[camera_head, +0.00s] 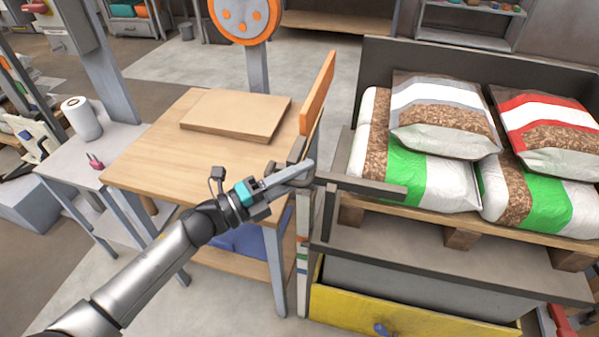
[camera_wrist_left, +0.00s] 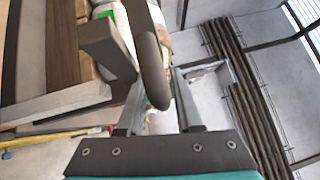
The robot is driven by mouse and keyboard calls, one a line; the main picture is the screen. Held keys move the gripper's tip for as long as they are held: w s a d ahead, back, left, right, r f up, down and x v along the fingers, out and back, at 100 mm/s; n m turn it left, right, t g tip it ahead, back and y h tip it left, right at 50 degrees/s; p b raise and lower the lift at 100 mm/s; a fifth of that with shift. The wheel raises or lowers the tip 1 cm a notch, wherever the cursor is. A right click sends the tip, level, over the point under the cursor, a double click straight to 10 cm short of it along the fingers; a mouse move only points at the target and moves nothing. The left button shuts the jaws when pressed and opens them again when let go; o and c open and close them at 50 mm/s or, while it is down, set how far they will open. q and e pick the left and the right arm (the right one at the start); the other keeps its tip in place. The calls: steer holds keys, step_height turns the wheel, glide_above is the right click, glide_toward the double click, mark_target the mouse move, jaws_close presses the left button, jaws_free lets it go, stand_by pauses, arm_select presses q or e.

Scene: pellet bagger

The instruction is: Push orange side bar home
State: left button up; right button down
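The orange side bar (camera_head: 319,95) stands up along the right edge of the wooden table, slanting away toward the back. My left gripper (camera_head: 308,170) is at the near end of the bar, below it, beside a dark curved handle (camera_head: 297,150). In the left wrist view the rounded handle (camera_wrist_left: 152,62) reaches down between my two spread fingers (camera_wrist_left: 160,95), with a gap visible at the right finger. The fingers look open around it; whether one touches it is unclear. My right gripper is not in view.
A dark rail (camera_head: 365,187) runs right from the handle, in front of the pallet of stacked pellet bags (camera_head: 440,130). A wooden board (camera_head: 235,115) lies on the table (camera_head: 150,160). A yellow drawer (camera_head: 400,312) is below right. A round orange-dotted panel (camera_head: 243,15) stands behind.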

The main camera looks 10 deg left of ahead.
arm_select(q)
steer(key=shift+r, duration=0.2)
jaws_close()
